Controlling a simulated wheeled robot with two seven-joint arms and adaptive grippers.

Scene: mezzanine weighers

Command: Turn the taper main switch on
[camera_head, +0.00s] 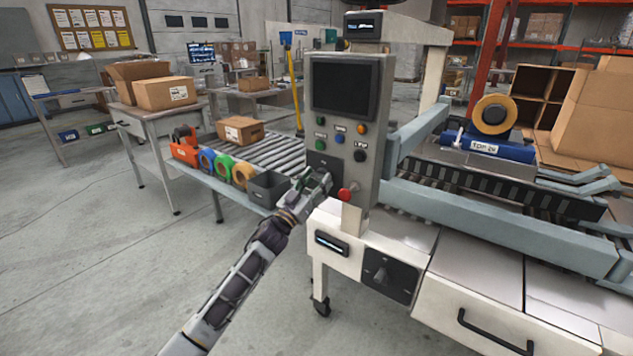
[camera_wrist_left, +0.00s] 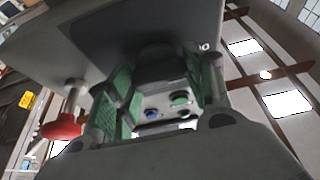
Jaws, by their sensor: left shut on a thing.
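The taper's grey control panel (camera_head: 379,150) stands upright in the middle of the head view, with a dark screen and several coloured buttons. The main switch has a dark plate (camera_head: 322,160) low on the panel's left side, partly hidden by my gripper. My left gripper (camera_head: 318,181) is at this plate, shut on the dark switch knob. In the left wrist view the knob (camera_wrist_left: 157,55) sits between the green finger pads, below the dark plate (camera_wrist_left: 135,22). The knob's angle cannot be made out. My right gripper is not in view.
A red mushroom button (camera_head: 347,194) sticks out just right of my gripper; it also shows in the left wrist view (camera_wrist_left: 62,129). A black plate with a handle (camera_head: 390,275) is on the machine front.

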